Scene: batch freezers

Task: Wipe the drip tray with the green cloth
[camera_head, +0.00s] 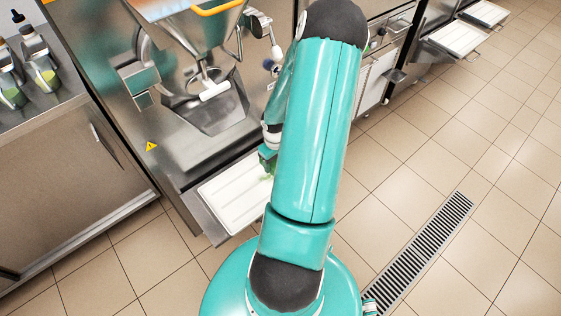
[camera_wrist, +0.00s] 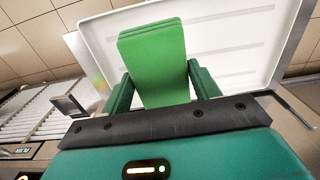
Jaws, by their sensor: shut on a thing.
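The drip tray (camera_head: 228,197) is a white ribbed tray at the foot of the near freezer's steel front, left of my arm. It also fills the upper part of the wrist view (camera_wrist: 255,50). My gripper (camera_wrist: 160,85) is shut on the green cloth (camera_wrist: 155,55), a folded pad that sticks out beyond the fingers over the tray. In the head view my gripper (camera_head: 268,158) is over the tray's right side, largely hidden by my arm. Only a bit of green shows there. I cannot tell whether the cloth touches the tray.
The freezer's steel outlet (camera_head: 205,95) stands above and behind the tray. A steel counter (camera_head: 50,150) with bottles (camera_head: 40,60) is at the left. More white trays (camera_head: 458,37) stick out at the far right. A floor drain grate (camera_head: 425,250) lies in the open tiled floor.

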